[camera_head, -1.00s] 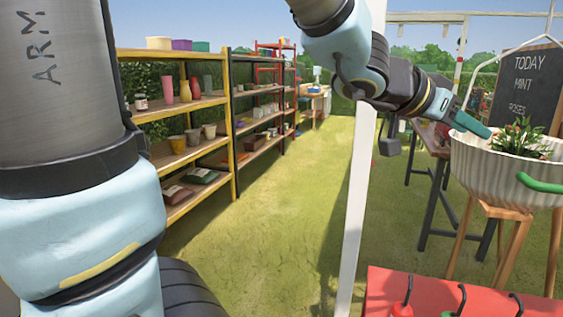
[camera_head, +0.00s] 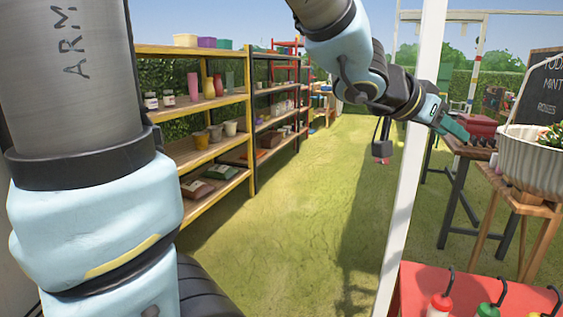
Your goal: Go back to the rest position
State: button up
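My gripper (camera_head: 456,130), with teal fingertips, is at the end of my arm at the upper right. It is in the air, left of a large ribbed white planter (camera_head: 530,162) and apart from it in the picture. I see nothing held in it. Its fingers are small and seen from the side, so I cannot tell whether they are open or shut. My arm hangs in from the top of the view and is bent at the elbow.
A white post (camera_head: 408,190) stands close by my arm. A red table (camera_head: 415,285) with several bottles is at the lower right. The planter rests on a wooden stand (camera_head: 545,212). Yellow shelves (camera_head: 250,150) line the left. The grass aisle (camera_head: 310,220) between is clear.

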jog(key=w+a+f+n+t+y, duration=0.2)
jog(key=w+a+f+n+y, duration=0.3)
jog(key=a, duration=0.5)
jog(key=w+a+f+n+t+y, duration=0.1)
jog(key=w+a+f+n+y, duration=0.15)
jog(key=w+a+f, duration=0.6)
jog(key=s+a+f+n+g+y, duration=0.2)
jog(key=s+a+f+g, duration=0.1)
jog(key=a, duration=0.5)
jog(key=s+a+f+n+g+y, duration=0.2)
jog(key=s+a+f+n+g, duration=0.1)
jog(key=s+a+f, duration=0.3)
jog(key=s+a, duration=0.2)
jog(key=a, duration=0.1)
jog(key=shift+s, duration=0.2)
